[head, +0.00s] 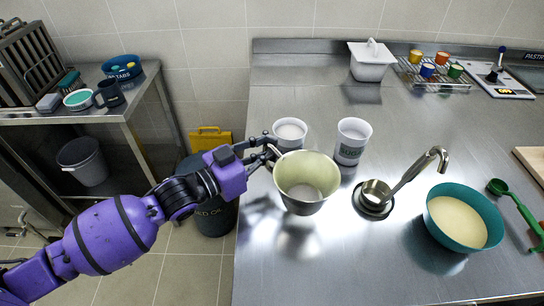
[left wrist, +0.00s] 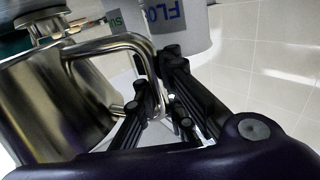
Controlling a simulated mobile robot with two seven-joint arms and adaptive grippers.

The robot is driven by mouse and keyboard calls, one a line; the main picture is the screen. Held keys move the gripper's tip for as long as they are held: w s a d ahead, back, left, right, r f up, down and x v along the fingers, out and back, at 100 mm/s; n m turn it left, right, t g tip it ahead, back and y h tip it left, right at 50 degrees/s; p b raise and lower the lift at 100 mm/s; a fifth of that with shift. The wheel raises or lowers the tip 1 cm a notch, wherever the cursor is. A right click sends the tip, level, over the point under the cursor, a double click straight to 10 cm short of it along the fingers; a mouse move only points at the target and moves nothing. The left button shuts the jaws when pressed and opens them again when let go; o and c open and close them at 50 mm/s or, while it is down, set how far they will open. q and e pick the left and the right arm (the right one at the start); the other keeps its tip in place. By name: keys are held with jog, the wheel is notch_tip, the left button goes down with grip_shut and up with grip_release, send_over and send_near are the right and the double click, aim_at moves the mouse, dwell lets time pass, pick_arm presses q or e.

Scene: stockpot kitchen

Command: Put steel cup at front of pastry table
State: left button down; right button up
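The steel cup (head: 306,182) is a wide, open metal vessel near the left edge of the steel table (head: 330,265), its mouth facing the head camera. My left gripper (head: 268,152) is at the cup's left side. In the left wrist view the cup (left wrist: 50,105) shows at the left, and its bent handle (left wrist: 112,43) runs between the two fingers (left wrist: 158,85), which look shut on it. The cup seems held above the table, with a reflection below it, but the gap is hard to judge. My right gripper is out of view.
Two white canisters (head: 353,140) (head: 290,132) stand just behind the cup. A ladle on a rest (head: 374,200) and a teal bowl (head: 463,217) are to the right. A white bin (head: 371,62) and a rack of small cups (head: 435,75) stand farther back. The front-left tabletop is clear.

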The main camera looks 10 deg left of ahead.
pick_arm(q)
jog(key=shift+w+a+f, duration=0.25)
jog(key=shift+w+f, duration=0.4)
jog(key=shift+f, duration=1.7)
jog(key=shift+f, duration=0.2)
jog(key=c, duration=1.9)
grip_release()
jog(key=shift+o, duration=0.2)
